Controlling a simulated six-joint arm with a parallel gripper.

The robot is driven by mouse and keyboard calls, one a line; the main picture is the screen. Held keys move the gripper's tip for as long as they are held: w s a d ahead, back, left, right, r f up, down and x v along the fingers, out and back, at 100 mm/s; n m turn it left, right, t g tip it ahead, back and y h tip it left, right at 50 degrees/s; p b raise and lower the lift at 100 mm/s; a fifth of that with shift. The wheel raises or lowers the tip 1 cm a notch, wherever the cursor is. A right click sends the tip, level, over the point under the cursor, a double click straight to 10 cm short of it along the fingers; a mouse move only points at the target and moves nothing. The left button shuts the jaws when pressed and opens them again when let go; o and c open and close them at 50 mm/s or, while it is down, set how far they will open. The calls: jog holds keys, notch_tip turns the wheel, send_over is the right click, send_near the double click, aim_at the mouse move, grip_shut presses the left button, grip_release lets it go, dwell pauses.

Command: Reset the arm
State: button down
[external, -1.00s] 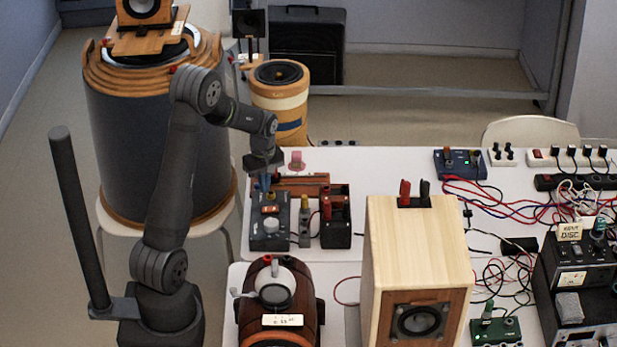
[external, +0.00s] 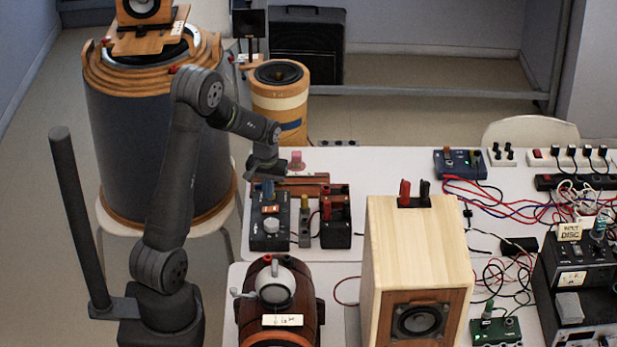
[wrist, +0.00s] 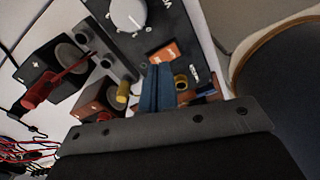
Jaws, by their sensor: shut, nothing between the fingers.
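My gripper (external: 267,188) hangs over the left end of the far table, just above the back of a black control box (external: 283,232) with a pale knob and an orange label. Its blue fingers are together with nothing between them, and they also show closed in the wrist view (wrist: 157,90). In that view the control box (wrist: 150,42) lies beyond the fingertips. I cannot tell whether the tips touch the box. My arm is bent, with the forearm sloping down to the right.
Beside the box stand a small grey block (external: 305,238) and a black terminal box (external: 336,236) with red plugs. A wooden speaker (external: 420,245) and a brown barrel-shaped one (external: 300,333) stand nearer. A large drum-shaped speaker (external: 120,150) is behind my arm. Cables clutter the right.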

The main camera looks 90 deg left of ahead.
jog(key=shift+w+d+f+m, duration=0.1)
jog(key=shift+d+f+m, duration=0.15)
jog(key=shift+m, duration=0.75)
jog(key=shift+w+d+f+m, duration=0.1)
jog(key=shift+d+f+m, duration=0.15)
jog(key=shift+m, duration=0.75)
